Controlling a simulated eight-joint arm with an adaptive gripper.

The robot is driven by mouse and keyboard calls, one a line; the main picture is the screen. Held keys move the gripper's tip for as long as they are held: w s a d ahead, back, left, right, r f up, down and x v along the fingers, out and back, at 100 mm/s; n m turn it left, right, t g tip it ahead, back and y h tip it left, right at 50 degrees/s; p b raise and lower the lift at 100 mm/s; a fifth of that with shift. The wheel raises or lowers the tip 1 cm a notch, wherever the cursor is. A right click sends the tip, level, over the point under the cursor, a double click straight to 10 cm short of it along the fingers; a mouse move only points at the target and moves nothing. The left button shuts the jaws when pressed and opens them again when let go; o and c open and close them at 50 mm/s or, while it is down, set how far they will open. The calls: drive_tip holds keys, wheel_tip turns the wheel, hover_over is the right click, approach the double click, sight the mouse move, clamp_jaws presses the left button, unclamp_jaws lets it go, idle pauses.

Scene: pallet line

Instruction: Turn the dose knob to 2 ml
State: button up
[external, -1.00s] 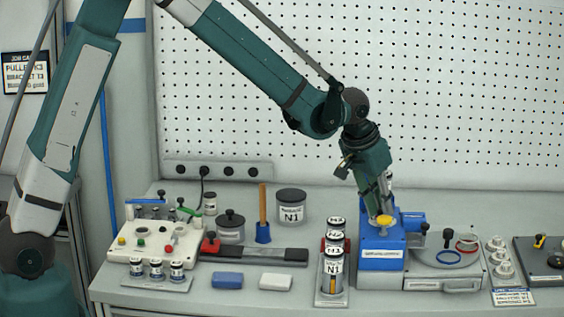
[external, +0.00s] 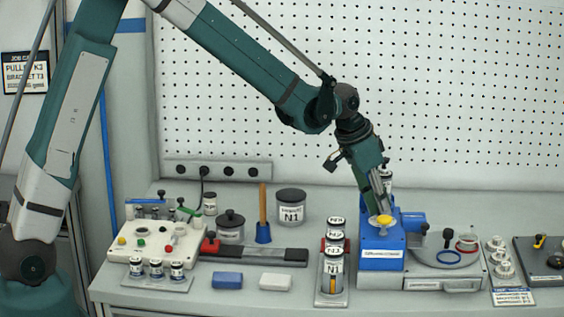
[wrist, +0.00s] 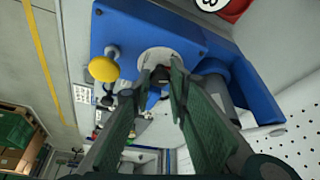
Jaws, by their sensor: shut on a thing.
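The blue dosing unit (external: 381,262) stands on the bench, with a white label on its front and a yellow round cap (external: 381,221) in front of my fingers. In the wrist view, the unit's blue face (wrist: 205,40) carries a pale round dial (wrist: 158,56) and the yellow cap (wrist: 103,68). My gripper (external: 378,209) comes down on the unit at a tilt. In the wrist view, its fingertips (wrist: 160,75) are shut on a small dark knob at the dial. The fingers hide most of the knob, and I cannot read its setting or any scale.
A rack of labelled jars (external: 332,265) stands close left of the unit. A grey case (external: 440,272) with blue and red rings adjoins it on the right. A white control box (external: 155,243) is at the far left. The pegboard rises behind.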

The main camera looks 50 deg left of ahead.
drive_tip(key=o, duration=0.9)
drive_tip(key=shift+s+r, duration=0.1)
drive_tip(key=shift+r, duration=0.05)
drive_tip(key=shift+v, duration=5.85)
drive_tip(key=shift+s, duration=0.1)
